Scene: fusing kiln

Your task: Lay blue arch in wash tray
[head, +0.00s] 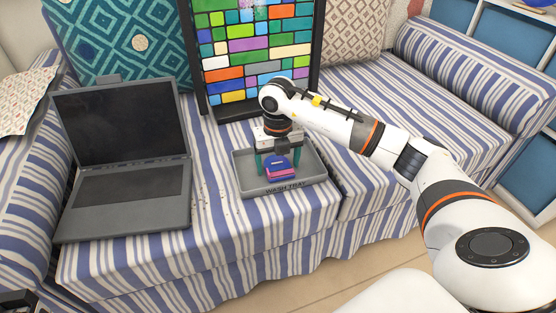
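The grey wash tray (243,182) lies on the striped seat, with "WASH TRAY" on its front wall. The blue arch (278,162) is in or just over the tray, with a pink piece (281,174) showing along its lower edge. My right gripper (277,168) points down over the tray, its teal fingers on either side of the arch. I cannot tell whether the fingers touch the arch or stand clear of it. My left gripper is not clearly seen; only a dark part shows at the bottom left corner.
A dark open laptop-like device (122,160) stands left of the tray. A colourful stained-glass panel (250,50) in a black frame stands behind it. Small specks lie on the seat between device and tray. The seat right of the tray is clear, with a striped bolster (480,60) beyond.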

